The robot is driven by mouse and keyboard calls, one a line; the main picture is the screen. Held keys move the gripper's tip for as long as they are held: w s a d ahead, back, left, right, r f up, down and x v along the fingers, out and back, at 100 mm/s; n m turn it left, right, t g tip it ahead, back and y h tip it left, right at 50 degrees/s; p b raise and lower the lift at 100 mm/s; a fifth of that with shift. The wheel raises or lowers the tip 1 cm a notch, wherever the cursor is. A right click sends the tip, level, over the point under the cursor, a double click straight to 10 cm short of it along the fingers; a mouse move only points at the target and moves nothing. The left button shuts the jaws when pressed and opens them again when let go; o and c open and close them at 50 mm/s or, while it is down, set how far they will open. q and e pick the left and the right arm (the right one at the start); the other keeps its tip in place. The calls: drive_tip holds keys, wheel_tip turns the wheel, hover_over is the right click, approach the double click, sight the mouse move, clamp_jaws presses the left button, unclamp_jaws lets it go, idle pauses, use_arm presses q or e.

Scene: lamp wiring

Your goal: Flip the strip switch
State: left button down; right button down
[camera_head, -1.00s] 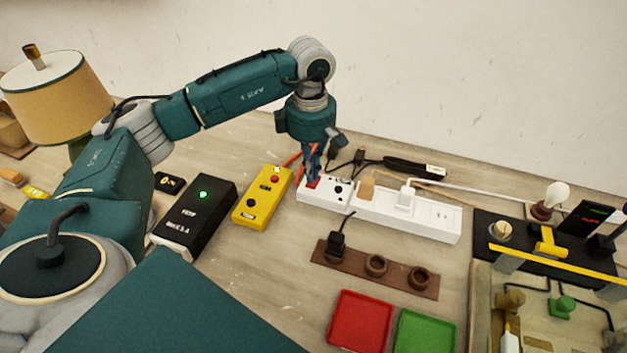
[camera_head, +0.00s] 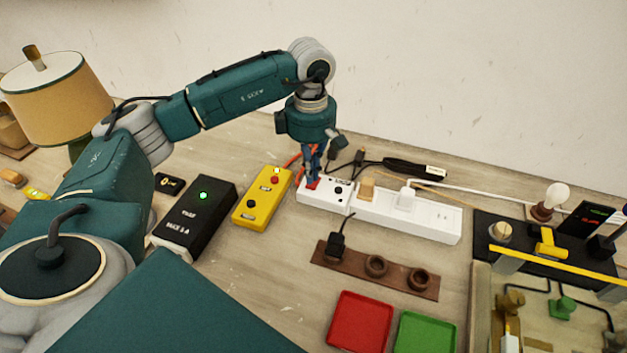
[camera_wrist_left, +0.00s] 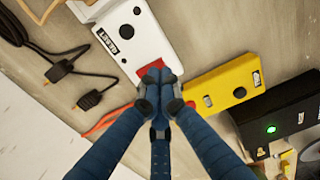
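The white power strip (camera_head: 428,219) lies along the back of the table. Its red rocker switch (camera_head: 313,183) is at the left end; it also shows in the left wrist view (camera_wrist_left: 153,74). My left gripper (camera_head: 311,178) points straight down over the switch. In the left wrist view its fingertips (camera_wrist_left: 158,80) are together, at or just above the switch, and partly hide it. Nothing shows between the fingers. I cannot tell for sure whether they touch the switch, or which way it is tipped. My right gripper is not in view.
A yellow box (camera_head: 262,199) and a black box with a green light (camera_head: 197,215) stand left of the strip. A brown socket rail (camera_head: 350,262), a red tray (camera_head: 360,321) and a green tray (camera_head: 425,333) are in front. Plugs and cables (camera_head: 360,157) lie behind.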

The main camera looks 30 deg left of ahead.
use_arm(q)
drive_tip(key=shift+f+b, duration=0.8)
drive_tip(key=shift+f, duration=0.25)
idle(0.5)
drive_tip(key=shift+r+p, duration=2.15)
drive_tip(key=shift+r, duration=1.4)
